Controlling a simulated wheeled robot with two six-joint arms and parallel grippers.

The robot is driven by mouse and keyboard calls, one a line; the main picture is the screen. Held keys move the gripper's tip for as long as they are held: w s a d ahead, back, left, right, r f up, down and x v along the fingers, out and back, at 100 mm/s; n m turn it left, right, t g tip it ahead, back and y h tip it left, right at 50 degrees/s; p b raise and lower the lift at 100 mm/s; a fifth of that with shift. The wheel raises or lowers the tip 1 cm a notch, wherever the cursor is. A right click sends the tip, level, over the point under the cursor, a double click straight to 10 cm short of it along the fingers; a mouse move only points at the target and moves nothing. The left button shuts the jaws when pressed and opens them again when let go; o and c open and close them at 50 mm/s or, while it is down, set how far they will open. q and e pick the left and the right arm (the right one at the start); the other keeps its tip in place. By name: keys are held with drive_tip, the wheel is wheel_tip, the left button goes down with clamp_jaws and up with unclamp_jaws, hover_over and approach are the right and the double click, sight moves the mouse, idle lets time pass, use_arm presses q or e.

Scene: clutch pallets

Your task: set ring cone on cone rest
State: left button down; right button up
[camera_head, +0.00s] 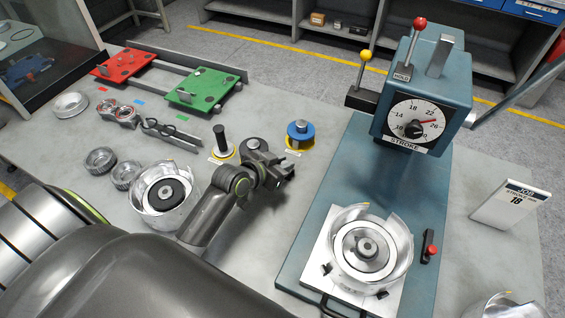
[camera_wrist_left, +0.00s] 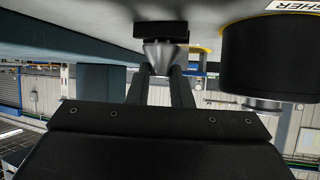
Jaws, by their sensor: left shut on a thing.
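My left gripper (camera_head: 270,165) is shut on the ring cone, near the middle of the bench. Behind and right of the gripper, a blue round piece (camera_head: 300,134) with a silver top stands on a yellow disc. Its label is too small to read, and I cannot tell if it is the cone rest. My right gripper is out of view.
A black-handled tool (camera_head: 220,138) stands on a yellow disc just left of the gripper; it looms in the left wrist view (camera_wrist_left: 265,60). A silver drum (camera_head: 165,192) is at front left. The blue press (camera_head: 420,95) stands right. Red (camera_head: 122,64) and green (camera_head: 200,88) pallets lie behind.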

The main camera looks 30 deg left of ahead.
use_arm(q)
drive_tip(key=shift+f, duration=0.3)
idle(0.5)
drive_tip(key=c, duration=1.2)
unclamp_jaws()
drive_tip(key=shift+c, duration=0.2)
wheel_tip(320, 180, up, 9)
drive_tip(key=p, duration=0.9)
drive_tip(key=shift+r, duration=0.1)
